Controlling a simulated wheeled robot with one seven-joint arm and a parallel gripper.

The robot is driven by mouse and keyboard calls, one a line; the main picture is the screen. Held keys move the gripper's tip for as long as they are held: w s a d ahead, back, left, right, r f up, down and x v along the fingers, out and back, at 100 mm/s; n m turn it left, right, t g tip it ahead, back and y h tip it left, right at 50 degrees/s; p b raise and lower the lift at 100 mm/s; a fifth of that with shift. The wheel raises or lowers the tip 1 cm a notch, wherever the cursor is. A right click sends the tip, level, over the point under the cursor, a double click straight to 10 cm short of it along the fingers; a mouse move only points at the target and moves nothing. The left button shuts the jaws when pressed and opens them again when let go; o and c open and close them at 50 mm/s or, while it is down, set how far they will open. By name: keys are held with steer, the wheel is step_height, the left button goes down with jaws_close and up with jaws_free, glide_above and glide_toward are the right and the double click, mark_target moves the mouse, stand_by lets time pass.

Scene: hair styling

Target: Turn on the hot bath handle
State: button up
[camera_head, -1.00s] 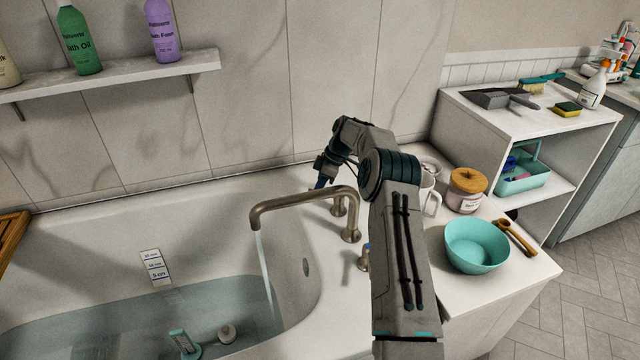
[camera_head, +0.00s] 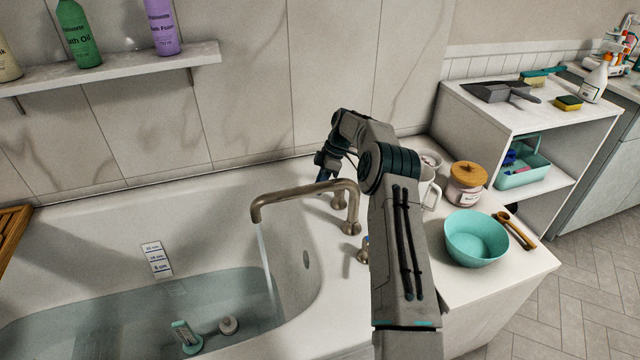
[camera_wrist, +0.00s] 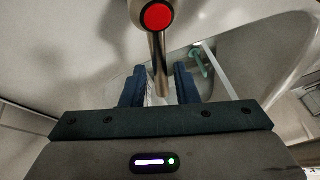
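The hot bath handle with a red cap (camera_wrist: 157,16) shows at the top of the wrist view. A bronze metal bar (camera_wrist: 160,65) runs down from beneath it to between my fingers; I cannot tell whether they touch it. My gripper (camera_wrist: 159,88) is open, with its dark blue fingers apart. In the head view my gripper (camera_head: 324,168) is small and partly hidden by my arm, behind the bronze spout (camera_head: 305,193). Water runs from the spout into the bathtub (camera_head: 215,205). The other handle (camera_head: 362,252) has a blue mark and is partly covered by my arm.
A turquoise bowl (camera_head: 477,238), a lidded jar (camera_head: 467,184) and a white mug (camera_head: 430,190) stand on the ledge right of my arm. A wall shelf (camera_head: 110,68) holds bottles at the upper left. A depth strip (camera_head: 157,260) is on the tub wall.

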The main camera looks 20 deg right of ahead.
steer(key=shift+o, duration=0.4)
steer(key=shift+d, duration=0.1)
steer(key=shift+a, duration=0.25)
steer(key=p+v, duration=0.7)
steer(key=v, duration=0.7)
steer(key=shift+f, duration=0.1)
